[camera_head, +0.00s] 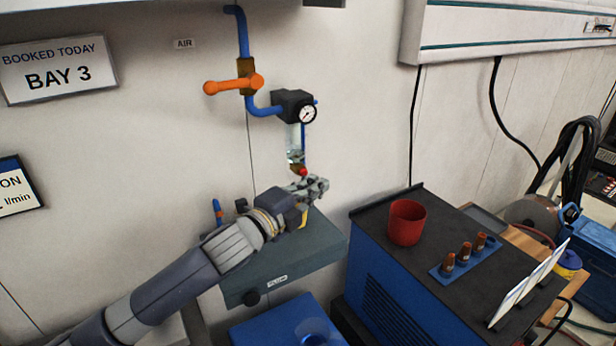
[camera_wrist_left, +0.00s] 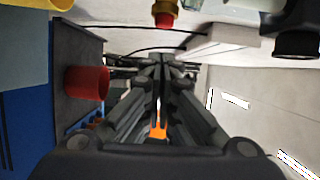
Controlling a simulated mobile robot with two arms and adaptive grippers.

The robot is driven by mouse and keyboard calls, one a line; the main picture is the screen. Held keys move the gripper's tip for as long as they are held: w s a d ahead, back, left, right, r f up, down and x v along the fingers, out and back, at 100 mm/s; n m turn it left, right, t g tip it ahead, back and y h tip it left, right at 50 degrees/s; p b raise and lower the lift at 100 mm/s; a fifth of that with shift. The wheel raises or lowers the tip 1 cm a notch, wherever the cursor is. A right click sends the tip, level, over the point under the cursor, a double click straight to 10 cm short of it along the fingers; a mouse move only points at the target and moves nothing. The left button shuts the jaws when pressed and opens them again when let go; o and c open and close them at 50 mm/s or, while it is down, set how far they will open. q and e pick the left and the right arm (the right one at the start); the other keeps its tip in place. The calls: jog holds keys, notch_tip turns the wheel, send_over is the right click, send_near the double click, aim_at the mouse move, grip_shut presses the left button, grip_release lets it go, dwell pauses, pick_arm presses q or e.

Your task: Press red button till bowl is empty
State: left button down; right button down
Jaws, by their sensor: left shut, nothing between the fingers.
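The air unit's clear bowl (camera_head: 293,142) hangs below a black body with a round gauge. Some pale, cloudy content shows low in the bowl, but its exact level is hard to tell. The red button (camera_head: 303,172) sits at the bottom of the bowl. In the left wrist view the red button (camera_wrist_left: 165,20) shows under a brass-coloured collar near the top edge. My left gripper (camera_head: 320,186) is shut and empty, just below and right of the button. In the wrist view its fingertips (camera_wrist_left: 160,60) appear apart from the button. My right gripper is out of view.
A grey box (camera_head: 320,250) lies under my left arm. A blue machine with a dark top (camera_head: 385,235) stands to the right, carrying a red cup (camera_head: 407,223) and several small nozzles. An orange-handled valve (camera_head: 232,85) and blue pipe (camera_head: 243,35) are on the wall.

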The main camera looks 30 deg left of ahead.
pick_arm(q)
jog(key=shift+w+a, duration=0.25)
jog(key=shift+a, duration=0.7)
